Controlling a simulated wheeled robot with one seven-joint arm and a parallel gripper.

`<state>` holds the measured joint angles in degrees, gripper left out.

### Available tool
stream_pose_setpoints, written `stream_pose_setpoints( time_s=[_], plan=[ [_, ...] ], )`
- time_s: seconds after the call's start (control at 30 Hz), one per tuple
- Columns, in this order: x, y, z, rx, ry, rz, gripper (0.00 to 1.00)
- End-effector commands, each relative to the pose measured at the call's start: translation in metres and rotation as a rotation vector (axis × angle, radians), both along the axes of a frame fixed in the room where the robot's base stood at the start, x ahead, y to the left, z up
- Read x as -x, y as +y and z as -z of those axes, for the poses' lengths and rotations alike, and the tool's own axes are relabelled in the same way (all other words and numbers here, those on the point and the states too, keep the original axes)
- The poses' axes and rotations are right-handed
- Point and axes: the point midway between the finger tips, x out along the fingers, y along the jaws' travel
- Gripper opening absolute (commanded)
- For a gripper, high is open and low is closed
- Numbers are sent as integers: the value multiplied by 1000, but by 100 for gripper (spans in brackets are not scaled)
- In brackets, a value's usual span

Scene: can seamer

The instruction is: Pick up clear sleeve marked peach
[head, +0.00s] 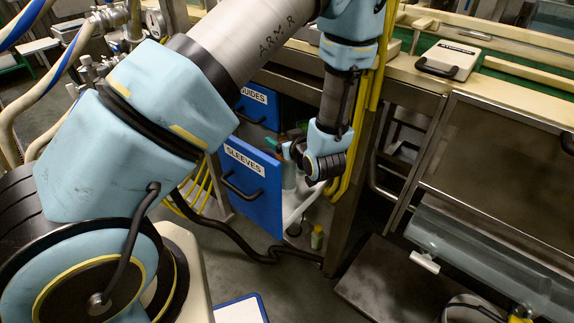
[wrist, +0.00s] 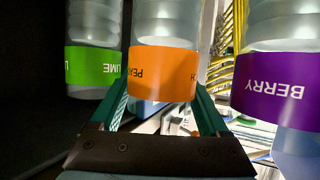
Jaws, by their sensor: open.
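The clear sleeve marked peach (wrist: 163,73) has an orange band with upside-down lettering and shows at the middle of the wrist view. A clear sleeve with a green lime band (wrist: 93,66) is to its left. One with a purple berry band (wrist: 272,88) is to its right. My gripper (wrist: 162,92) is open, its two green fingers reaching up on either side of the peach sleeve's lower part. I cannot tell whether they touch it.
The blue GUIDES drawer front (head: 259,105) is above the SLEEVES drawer. A steel post and yellow hoses stand close to the right of my wrist. A workbench with a white lidded box (head: 447,60) is at upper right. A dark wall fills the left of the wrist view.

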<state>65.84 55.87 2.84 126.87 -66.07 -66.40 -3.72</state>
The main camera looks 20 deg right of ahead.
Motion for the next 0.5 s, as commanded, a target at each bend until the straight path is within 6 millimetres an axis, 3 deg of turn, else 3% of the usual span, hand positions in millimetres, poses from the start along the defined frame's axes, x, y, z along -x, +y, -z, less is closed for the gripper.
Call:
stream_pose_setpoints(
  time_s=[0.07,0.5],
  plan=[
    [0,0,0,0,0,0,78],
    [1,0,0,0,0,0,29]
  ],
)
